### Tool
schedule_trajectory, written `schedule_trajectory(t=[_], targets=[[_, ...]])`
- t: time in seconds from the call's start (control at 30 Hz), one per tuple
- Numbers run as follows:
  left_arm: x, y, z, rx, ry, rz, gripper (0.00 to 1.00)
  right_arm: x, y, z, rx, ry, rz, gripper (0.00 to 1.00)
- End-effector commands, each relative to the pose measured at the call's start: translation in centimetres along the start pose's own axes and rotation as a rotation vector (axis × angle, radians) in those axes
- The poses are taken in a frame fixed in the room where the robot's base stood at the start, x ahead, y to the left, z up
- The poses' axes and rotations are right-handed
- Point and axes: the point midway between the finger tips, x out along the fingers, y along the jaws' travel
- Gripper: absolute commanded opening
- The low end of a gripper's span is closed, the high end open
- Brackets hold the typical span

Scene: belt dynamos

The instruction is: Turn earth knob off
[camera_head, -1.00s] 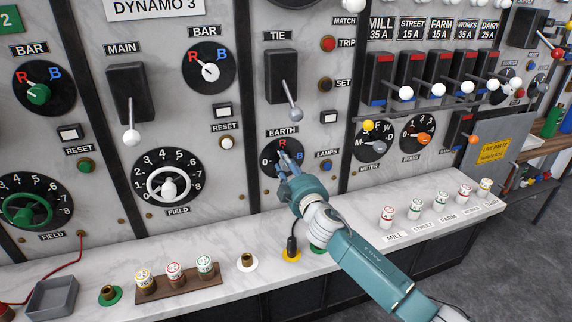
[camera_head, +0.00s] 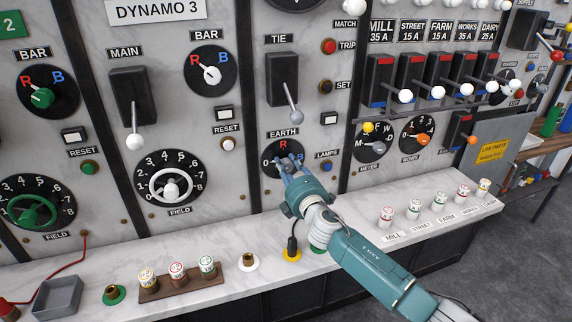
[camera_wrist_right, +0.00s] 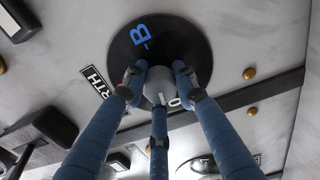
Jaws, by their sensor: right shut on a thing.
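The earth dial (camera_head: 268,157) is a black disc under the EARTH label on the grey panel, marked 0, R and B. My right gripper (camera_head: 288,166) reaches it from the lower right and covers much of its middle. In the right wrist view the grey earth knob (camera_wrist_right: 158,83) sits between the three blue fingers of the right gripper (camera_wrist_right: 157,88), which are closed around it. A white mark on the knob lies close to the figure 0. A blue B shows on the dial (camera_wrist_right: 190,45); the R is hidden there. My left gripper is not in view.
The TIE lever (camera_head: 292,100) hangs just above the dial. A blue LAMPS button (camera_head: 326,168) is close on the right. Below, a marble ledge (camera_head: 225,285) carries a plug with a black cable (camera_head: 292,250) and several labelled pegs. The FIELD wheel (camera_head: 171,186) is at left.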

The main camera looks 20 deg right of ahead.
Motion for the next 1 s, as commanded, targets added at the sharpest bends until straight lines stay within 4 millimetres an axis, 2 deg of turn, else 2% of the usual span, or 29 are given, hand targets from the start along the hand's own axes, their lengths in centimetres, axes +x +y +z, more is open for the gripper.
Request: schedule_trajectory(t=[0.03,0.4,0.97,1.0], targets=[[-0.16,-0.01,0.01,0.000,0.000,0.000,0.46,-0.10,-0.69,0.50,-0.036,-0.010,-0.013,0.02],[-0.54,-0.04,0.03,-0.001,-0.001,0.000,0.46,-0.08,-0.57,0.58,-0.193,-0.011,-0.012,0.02],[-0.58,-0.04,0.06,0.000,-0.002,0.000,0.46,-0.02,-0.36,0.70,-0.222,-0.013,-0.009,0.02],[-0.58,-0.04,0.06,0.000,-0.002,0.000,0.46,-0.02,-0.34,0.71,-0.222,-0.013,-0.009,0.34]])
